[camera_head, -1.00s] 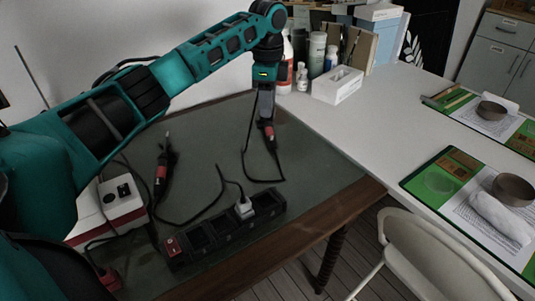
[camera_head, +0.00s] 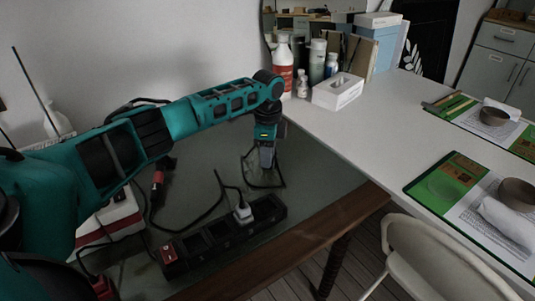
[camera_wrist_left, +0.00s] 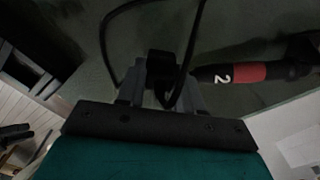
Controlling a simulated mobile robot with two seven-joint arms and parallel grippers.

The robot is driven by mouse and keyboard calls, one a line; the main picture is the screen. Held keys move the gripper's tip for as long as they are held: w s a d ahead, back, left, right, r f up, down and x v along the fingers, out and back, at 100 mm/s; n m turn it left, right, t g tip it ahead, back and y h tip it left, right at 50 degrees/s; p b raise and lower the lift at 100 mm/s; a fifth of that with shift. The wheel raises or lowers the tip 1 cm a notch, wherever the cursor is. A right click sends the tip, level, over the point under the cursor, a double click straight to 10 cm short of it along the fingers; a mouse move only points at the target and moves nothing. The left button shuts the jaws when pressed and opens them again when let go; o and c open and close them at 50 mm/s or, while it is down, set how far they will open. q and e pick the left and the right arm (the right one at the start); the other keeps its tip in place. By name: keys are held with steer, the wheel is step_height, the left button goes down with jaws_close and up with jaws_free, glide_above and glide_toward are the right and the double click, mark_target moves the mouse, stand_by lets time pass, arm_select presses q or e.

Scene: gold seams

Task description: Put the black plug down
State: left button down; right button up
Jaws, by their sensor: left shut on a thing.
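My left gripper (camera_head: 265,160) is low over the grey-green mat on the dark table, behind the power strip. In the left wrist view, its fingers (camera_wrist_left: 161,92) are shut on the black plug (camera_wrist_left: 160,62), with a thin black cable looping around there. The plug is hidden by the gripper in the head view, where a cable loop shows just below the fingers. I cannot tell whether the plug touches the mat. My right gripper is not in view.
A black power strip (camera_head: 218,238) with a white plug (camera_head: 243,213) lies in front. A red-and-black tool marked 2 (camera_wrist_left: 240,73) lies beside the gripper. Another red-handled tool (camera_head: 158,184) and a red-and-white box (camera_head: 118,222) are at left. Bottles and a tissue box (camera_head: 338,92) stand behind.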

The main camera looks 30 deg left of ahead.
arm_select(q)
steer(key=shift+f, duration=0.2)
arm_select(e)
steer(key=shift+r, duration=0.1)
arm_select(q)
steer(key=shift+f, duration=0.35)
steer(key=c, duration=0.7)
jaws_free()
steer(key=shift+c, duration=0.2)
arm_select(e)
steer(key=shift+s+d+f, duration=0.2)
arm_select(q)
step_height(320, 180, up, 13)
steer(key=p, duration=0.2)
steer(key=shift+r, duration=0.15)
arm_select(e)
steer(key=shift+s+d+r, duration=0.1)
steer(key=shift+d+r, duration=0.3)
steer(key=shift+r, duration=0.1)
